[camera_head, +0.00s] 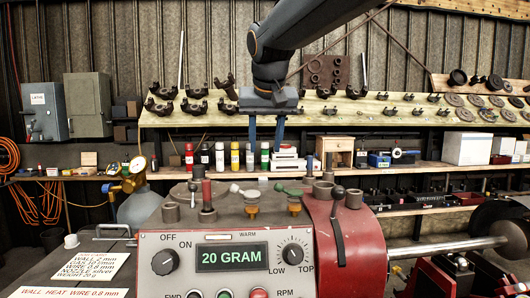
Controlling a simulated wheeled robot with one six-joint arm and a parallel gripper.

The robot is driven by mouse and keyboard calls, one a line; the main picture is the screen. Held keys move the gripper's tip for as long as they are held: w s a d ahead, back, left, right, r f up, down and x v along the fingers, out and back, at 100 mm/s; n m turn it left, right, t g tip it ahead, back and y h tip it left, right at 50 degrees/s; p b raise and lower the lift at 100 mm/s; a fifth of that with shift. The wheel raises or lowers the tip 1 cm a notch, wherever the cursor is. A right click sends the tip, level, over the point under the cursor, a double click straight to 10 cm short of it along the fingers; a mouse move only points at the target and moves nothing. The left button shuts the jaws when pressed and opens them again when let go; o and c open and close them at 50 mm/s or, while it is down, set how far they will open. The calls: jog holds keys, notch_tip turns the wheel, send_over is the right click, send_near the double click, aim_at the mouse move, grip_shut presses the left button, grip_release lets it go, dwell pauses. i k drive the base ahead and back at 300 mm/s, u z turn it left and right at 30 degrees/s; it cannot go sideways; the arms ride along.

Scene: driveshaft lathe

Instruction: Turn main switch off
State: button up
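Two things could be the main switch. One is a black rotary knob (165,262) marked OFF and ON on the grey front panel; its pointer is too small to read surely. The other is a grey wall box (44,112) labelled LATHE, at the left, with a small handle or fitting low on its left side whose position I cannot make out. The panel display (232,257) is lit and reads "20 GRAM". My gripper (267,146) hangs at upper centre, its two blue fingers pointing down and apart, with nothing seen between them. It is well away from both.
A second grey box (88,105) adjoins the LATHE box. A gauge (137,165) on a gas bottle stands left of the machine. Loose sockets and a black lever (338,192) stick up from the machine top. Shelves with bottles and parts line the back wall.

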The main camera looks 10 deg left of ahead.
aim_at(167, 261)
jog(key=k, duration=1)
